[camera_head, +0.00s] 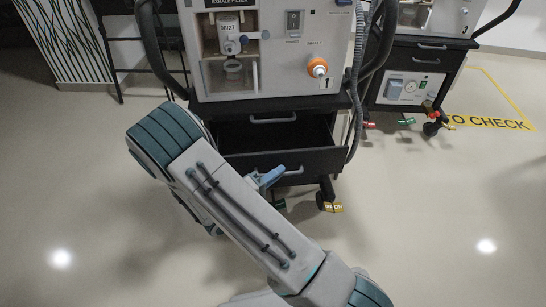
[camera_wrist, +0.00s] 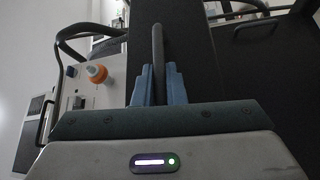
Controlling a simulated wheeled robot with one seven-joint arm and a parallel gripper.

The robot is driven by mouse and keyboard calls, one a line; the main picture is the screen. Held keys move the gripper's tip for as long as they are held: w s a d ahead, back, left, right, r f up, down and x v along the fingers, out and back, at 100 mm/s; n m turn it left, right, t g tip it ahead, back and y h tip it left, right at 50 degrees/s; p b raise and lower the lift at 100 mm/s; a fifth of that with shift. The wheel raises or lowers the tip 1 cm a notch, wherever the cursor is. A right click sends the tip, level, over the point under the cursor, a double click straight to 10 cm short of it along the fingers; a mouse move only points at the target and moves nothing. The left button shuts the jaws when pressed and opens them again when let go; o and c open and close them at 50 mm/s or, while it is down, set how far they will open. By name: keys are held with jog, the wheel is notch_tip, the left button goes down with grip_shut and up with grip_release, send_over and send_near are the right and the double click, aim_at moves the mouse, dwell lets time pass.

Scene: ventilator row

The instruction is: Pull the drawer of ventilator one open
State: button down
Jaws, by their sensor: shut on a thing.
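Ventilator one (camera_head: 275,50), marked "1", stands on a black cart at the top centre of the head view. The lower drawer (camera_head: 320,160) of its cart stands pulled out, with a dark, empty-looking interior behind its front. My gripper (camera_head: 270,178) is at the drawer's front, partly hidden by my arm. In the wrist view my gripper's blue fingers (camera_wrist: 158,85) are shut on the drawer handle (camera_wrist: 158,48), a dark bar between them. The handle's right end (camera_head: 294,171) also shows in the head view.
An upper front (camera_head: 235,110) with its own handle is closed above the drawer. A second ventilator cart (camera_head: 410,75) stands to the right, near yellow floor marking. The floor right of my arm is clear.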

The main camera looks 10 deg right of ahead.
jog(key=shift+s+a, duration=0.2)
jog(key=shift+s, duration=1.15)
jog(key=shift+s+a, duration=0.15)
jog(key=shift+s, duration=1.2)
jog(key=c, duration=1.8)
grip_release()
jog(key=p+v, duration=0.2)
jog(key=v, duration=1.2)
jog(key=shift+p, duration=0.3)
jog(key=shift+d+r, duration=0.1)
